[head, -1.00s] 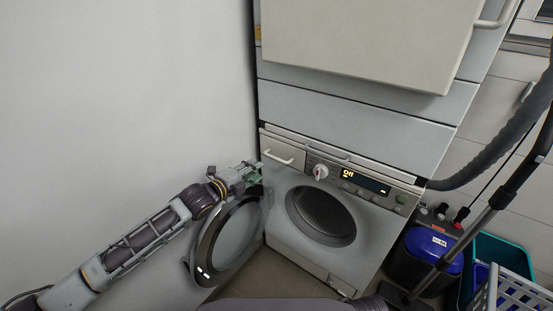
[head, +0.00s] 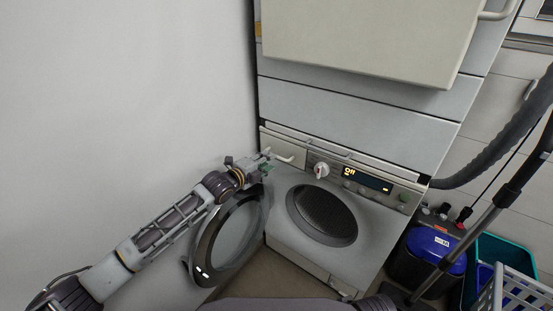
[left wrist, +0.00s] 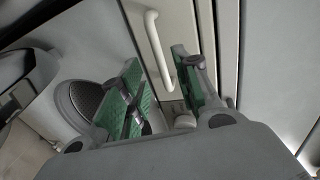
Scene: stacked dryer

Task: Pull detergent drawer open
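The detergent drawer (head: 298,147) is at the upper left of the washing machine's front and looks closed. Its white bar handle (head: 284,158) shows in the head view just right of my left gripper (head: 268,163). In the left wrist view the handle (left wrist: 157,46) lies ahead, toward the space between the green-padded fingers of the left gripper (left wrist: 158,88). The fingers are apart and nothing is between their pads. Whether a finger touches the handle cannot be told. My right gripper is in neither view.
The washer's round door (head: 228,238) hangs open below my left forearm. A white wall (head: 130,90) is at the left. The control knob (head: 321,170) is right of the drawer. A blue vacuum (head: 432,249) and a basket (head: 512,291) stand at the right.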

